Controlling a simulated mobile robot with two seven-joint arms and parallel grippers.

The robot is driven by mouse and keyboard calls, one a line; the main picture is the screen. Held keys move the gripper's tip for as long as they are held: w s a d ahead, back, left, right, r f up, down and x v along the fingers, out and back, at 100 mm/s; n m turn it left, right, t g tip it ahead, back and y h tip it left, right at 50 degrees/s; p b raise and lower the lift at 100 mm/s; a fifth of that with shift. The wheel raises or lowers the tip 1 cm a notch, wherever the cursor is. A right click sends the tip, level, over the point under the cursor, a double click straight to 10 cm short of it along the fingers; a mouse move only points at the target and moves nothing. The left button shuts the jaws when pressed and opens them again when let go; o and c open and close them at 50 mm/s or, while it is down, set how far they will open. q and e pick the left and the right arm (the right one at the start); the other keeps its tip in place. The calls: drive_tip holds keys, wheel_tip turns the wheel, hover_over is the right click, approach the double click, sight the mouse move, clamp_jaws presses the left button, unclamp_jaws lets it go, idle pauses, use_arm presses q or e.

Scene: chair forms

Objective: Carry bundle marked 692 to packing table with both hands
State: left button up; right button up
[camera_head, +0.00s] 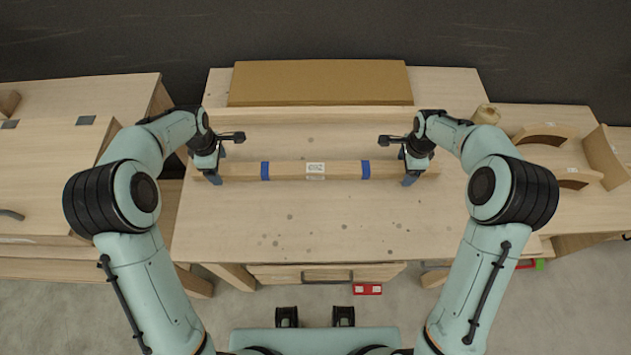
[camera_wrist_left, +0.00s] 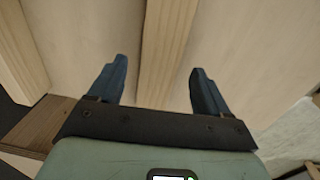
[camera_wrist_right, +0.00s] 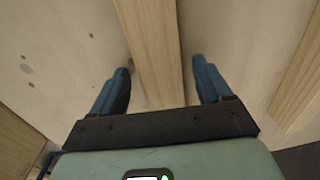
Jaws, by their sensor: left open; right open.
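A long pale wooden bundle (camera_head: 340,171) with two blue bands and a white label (camera_head: 315,168) lies across the middle table (camera_head: 345,225). The label's marking is too small to read surely. My left gripper (camera_head: 218,166) is open at the bundle's left end. In the left wrist view its blue fingers (camera_wrist_left: 157,82) stand either side of the bundle (camera_wrist_left: 168,45). My right gripper (camera_head: 406,167) is open at the right end. In the right wrist view its fingers (camera_wrist_right: 164,82) stand either side of the bundle (camera_wrist_right: 150,35). I cannot tell which table is the packing table.
A brown cardboard-coloured slab (camera_head: 320,82) lies behind a wooden rail (camera_head: 300,113) at the back of the table. Curved wooden forms (camera_head: 545,134) stand on the right bench. A wooden bench (camera_head: 50,150) stands left. The table's front is clear apart from dark spots.

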drive_tip(key=shift+r, duration=0.15)
use_arm(q)
wheel_tip(320, 180, up, 10)
drive_tip(key=shift+s+f, duration=0.15)
drive_tip(key=shift+s, duration=0.2)
use_arm(e)
wheel_tip(320, 180, up, 12)
drive_tip(key=shift+s, duration=0.4)
